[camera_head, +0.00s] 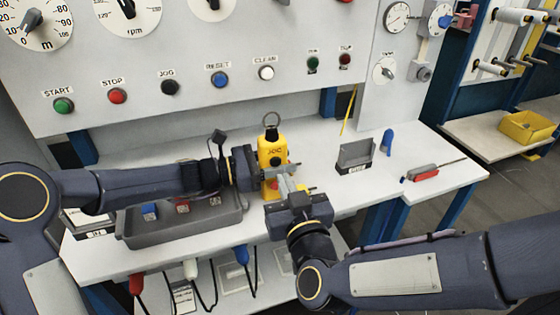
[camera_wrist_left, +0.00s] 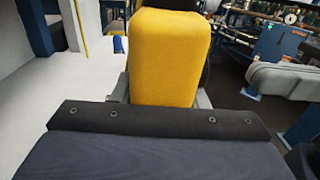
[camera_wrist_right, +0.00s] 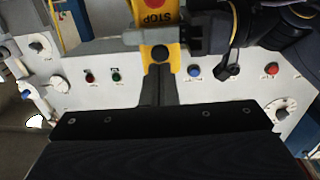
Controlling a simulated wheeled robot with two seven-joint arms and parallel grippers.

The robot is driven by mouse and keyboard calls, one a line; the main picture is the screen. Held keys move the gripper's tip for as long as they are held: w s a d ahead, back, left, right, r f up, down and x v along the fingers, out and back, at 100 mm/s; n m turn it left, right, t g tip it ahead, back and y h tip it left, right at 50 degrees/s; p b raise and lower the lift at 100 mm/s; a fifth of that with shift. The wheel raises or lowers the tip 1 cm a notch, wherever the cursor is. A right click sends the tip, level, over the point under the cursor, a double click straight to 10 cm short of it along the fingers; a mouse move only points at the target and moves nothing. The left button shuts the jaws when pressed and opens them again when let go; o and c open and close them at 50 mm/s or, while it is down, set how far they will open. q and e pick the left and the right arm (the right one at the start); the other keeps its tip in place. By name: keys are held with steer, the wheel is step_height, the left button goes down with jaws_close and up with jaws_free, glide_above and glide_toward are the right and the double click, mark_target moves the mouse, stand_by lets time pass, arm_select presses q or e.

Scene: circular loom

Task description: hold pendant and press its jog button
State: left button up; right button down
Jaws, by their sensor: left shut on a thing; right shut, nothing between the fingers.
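The yellow pendant (camera_head: 270,148) stands upright above the table, with a ring on top and a JOG label. My left gripper (camera_head: 272,172) is shut on its body from the left. The left wrist view shows the pendant (camera_wrist_left: 168,60) between the fingers. My right gripper (camera_head: 285,182) is shut and empty, in front of the pendant's lower part. In the right wrist view its fingertips (camera_wrist_right: 159,70) are just below a round black button (camera_wrist_right: 160,53) on the pendant. I cannot tell whether they touch it. A red STOP button (camera_wrist_right: 157,4) shows at the top edge.
A grey tray (camera_head: 185,229) with small items lies under my left arm. A small grey holder (camera_head: 355,156), a blue item (camera_head: 387,140) and a red-handled tool (camera_head: 425,173) are on the table's right. The control panel (camera_head: 210,110) rises behind.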

mark_target(277, 163)
steer(key=shift+x, duration=0.9)
steer(key=shift+w, duration=0.1)
stand_by(1.9)
steer(key=shift+x, duration=1.15)
steer(key=shift+v, duration=2.05)
